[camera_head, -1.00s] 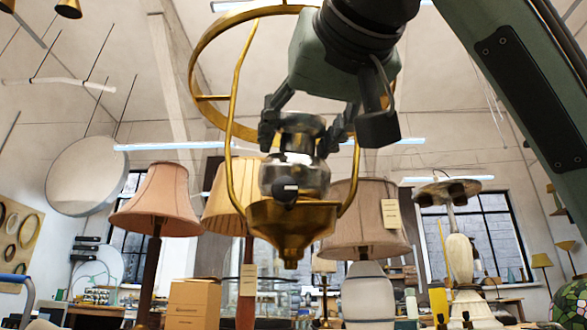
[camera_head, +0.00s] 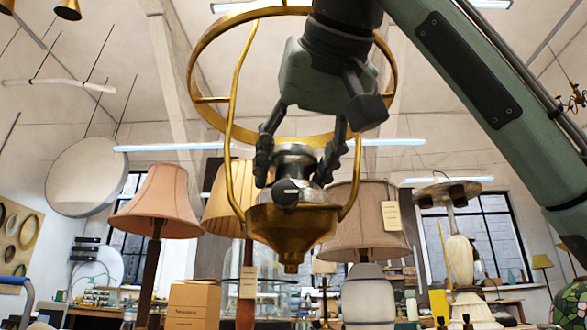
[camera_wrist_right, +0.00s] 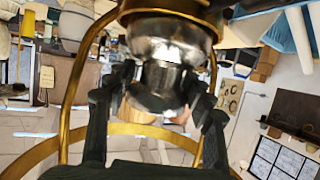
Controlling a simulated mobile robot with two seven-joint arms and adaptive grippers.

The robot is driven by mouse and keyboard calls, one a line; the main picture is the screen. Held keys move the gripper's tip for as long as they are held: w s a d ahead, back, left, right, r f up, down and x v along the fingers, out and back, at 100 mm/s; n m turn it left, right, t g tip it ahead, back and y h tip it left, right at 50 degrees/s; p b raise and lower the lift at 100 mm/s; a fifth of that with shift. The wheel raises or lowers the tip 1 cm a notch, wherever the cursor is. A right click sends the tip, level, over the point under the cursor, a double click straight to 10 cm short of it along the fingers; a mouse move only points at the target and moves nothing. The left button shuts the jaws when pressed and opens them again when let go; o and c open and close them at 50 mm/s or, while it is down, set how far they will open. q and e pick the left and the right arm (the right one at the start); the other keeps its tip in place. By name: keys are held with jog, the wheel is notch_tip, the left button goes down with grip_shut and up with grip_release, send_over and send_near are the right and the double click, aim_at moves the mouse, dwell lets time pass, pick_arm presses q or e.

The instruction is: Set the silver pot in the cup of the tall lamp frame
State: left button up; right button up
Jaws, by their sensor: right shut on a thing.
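The tall lamp frame is brass, with a large ring (camera_head: 200,55) above and thin side rods running down to a funnel-shaped cup (camera_head: 292,230). The silver pot (camera_head: 296,160) is in the cup, with its neck and shoulder above the rim and its lower body hidden inside. A dark knob (camera_head: 286,190) shows at the cup's front rim. My right gripper (camera_head: 297,176) reaches down through the ring and is shut on the silver pot, fingers on both sides of it. The wrist view shows the pot (camera_wrist_right: 168,45) between the fingers, against the brass cup (camera_wrist_right: 195,10). My left gripper is out of view.
The ring and side rods surround my right gripper closely. Behind stand several shaded lamps, including a pink one (camera_head: 165,200) at left and another (camera_head: 365,220) at right. A cardboard box (camera_head: 193,303) stands low at left.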

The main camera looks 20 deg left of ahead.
jog(key=shift+f, duration=0.15)
jog(key=o, duration=1.6)
jog(key=shift+c, duration=0.2)
jog(key=shift+r, duration=0.3)
jog(key=v, duration=1.2)
jog(key=shift+f, duration=0.2)
